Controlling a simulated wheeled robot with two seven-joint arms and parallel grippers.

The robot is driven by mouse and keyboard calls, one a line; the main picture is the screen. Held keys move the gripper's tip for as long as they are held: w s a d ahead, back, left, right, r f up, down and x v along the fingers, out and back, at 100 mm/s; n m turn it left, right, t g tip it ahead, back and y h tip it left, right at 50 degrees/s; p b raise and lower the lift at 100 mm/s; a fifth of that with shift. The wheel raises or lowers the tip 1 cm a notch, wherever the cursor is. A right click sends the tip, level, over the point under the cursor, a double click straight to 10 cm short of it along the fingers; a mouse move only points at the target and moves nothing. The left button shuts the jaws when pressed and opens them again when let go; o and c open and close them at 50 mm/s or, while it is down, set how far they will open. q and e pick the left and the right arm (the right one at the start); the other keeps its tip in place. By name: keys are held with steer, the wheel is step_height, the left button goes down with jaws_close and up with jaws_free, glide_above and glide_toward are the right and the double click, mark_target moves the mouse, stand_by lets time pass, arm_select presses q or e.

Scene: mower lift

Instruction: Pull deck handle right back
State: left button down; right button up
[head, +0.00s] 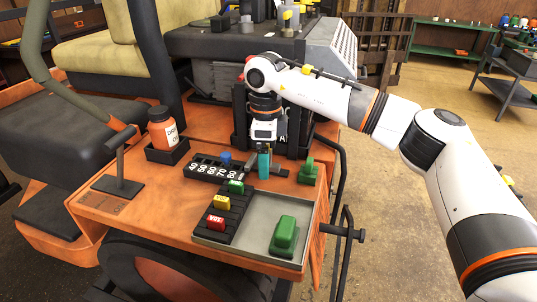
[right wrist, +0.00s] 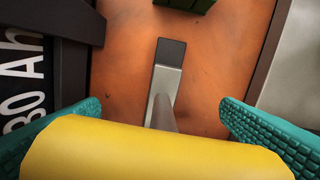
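My right gripper (head: 263,166) is low over the orange deck (head: 150,208), near its back edge. In the right wrist view its two teal fingers (right wrist: 165,122) stand wide apart. A yellow bar-shaped grip (right wrist: 155,150) lies across the space between them, close to the camera and overlapping both fingers. I cannot tell whether the fingers touch it. A grey metal lever (right wrist: 163,100) with a dark end runs out from under the grip along the orange surface. In the head view this handle is mostly hidden by the gripper. A dark T-shaped handle (head: 119,165) stands at the deck's left. My left gripper is out of view.
A grey tray (head: 258,258) holds a green block (head: 285,236). Beside it is a dark rack with coloured blocks (head: 216,223). A numbered black strip (head: 213,171) lies left of the gripper. An orange bottle (head: 162,130) and a green piece (head: 308,172) stand nearby.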

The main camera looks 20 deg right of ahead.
steer(key=shift+s+d+r, duration=0.1)
steer(key=shift+s+d, duration=0.05)
steer(key=shift+d, duration=0.05)
steer(key=shift+r, duration=0.2)
step_height(320, 180, up, 10)
steer(key=shift+a+r+b, duration=0.1)
steer(key=shift+r+b, duration=0.05)
steer(key=shift+b, duration=0.5)
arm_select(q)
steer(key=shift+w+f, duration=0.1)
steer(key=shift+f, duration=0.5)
arm_select(e)
steer(key=shift+r, duration=0.6)
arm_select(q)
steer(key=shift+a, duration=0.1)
